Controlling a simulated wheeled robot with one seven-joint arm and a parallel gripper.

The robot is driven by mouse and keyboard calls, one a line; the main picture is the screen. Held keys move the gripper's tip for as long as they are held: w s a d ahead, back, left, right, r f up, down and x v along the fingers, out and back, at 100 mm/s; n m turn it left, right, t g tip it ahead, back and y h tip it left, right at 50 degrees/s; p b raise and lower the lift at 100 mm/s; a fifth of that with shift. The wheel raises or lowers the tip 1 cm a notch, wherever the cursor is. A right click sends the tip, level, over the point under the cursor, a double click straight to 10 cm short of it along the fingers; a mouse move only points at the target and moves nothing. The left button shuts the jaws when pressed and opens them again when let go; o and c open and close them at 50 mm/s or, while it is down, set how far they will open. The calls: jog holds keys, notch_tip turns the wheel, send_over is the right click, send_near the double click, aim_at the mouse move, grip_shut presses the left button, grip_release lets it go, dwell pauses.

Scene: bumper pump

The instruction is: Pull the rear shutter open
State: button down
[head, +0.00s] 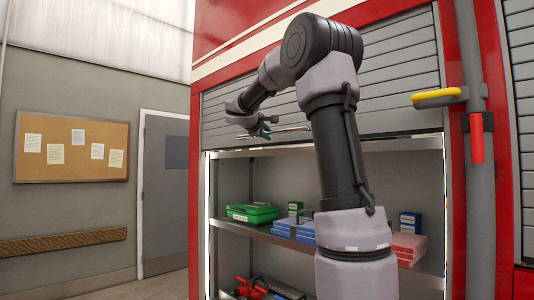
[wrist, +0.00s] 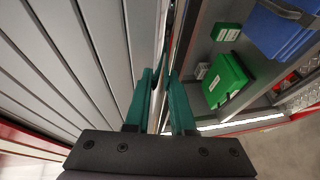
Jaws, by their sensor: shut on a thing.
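The rear shutter (head: 400,75) is a grey slatted roller door in the red truck body. It is partly raised, with its lower edge a little below my gripper and the compartment open beneath. A thin metal bar handle (head: 290,130) runs along its lower part. My gripper (head: 265,128) is at the left part of this bar. In the wrist view, my gripper's green fingers (wrist: 162,92) are shut on the bar, and the shutter slats (wrist: 60,60) fill the left side. The fingers hide the gripped part of the bar, and my arm hides part of the shutter.
Shelves (head: 270,237) hold a green case (head: 252,212), blue cases (head: 295,228) and red cases (head: 408,247). A grey post (head: 478,200) with a yellow handle (head: 437,97) stands at the right. A grey door (head: 165,195) and a corkboard (head: 72,150) are at the left.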

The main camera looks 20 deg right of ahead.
jog(key=shift+r, duration=1.75)
jog(key=c, duration=0.8)
grip_release()
jog(key=shift+o, duration=0.2)
jog(key=v, duration=1)
jog(key=shift+s+a, duration=0.3)
jog(key=shift+r, duration=0.1)
